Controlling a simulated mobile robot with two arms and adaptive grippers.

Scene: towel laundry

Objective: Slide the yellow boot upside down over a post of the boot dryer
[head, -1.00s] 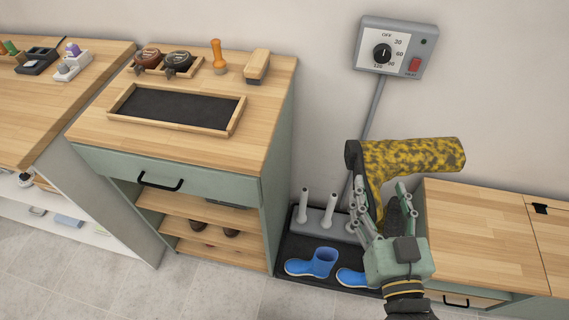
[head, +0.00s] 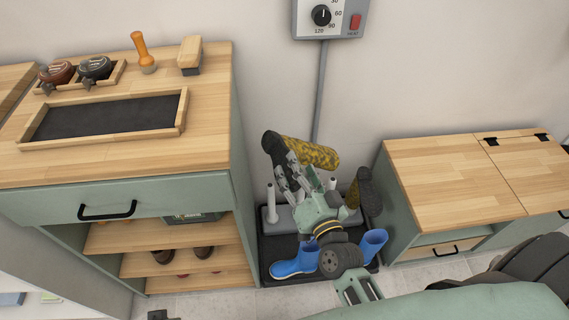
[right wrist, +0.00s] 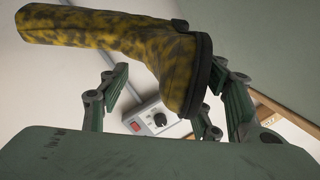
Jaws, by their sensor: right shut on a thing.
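My right gripper (head: 291,175) is shut on a yellow boot (head: 312,152) with dark mottling. It holds the boot in the air over the boot dryer (head: 283,221). The dark sole is on the left and the shaft points right, slightly down. In the right wrist view, the boot (right wrist: 120,38) crosses above the palm, its sole between the fingers. The dryer is a grey base with upright light posts (head: 272,202); my gripper and arm hide part of it. A second dark-soled, partly yellow boot (head: 368,190) stands sole-up at the dryer's right end. My left gripper is not in view.
Two blue boots, left (head: 294,264) and right (head: 374,244), stand on the black tray (head: 268,252) in front. A green cabinet (head: 150,192) flanks the left; a low wooden-topped bench (head: 450,185) the right. A control box (head: 328,17) hangs on the wall.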

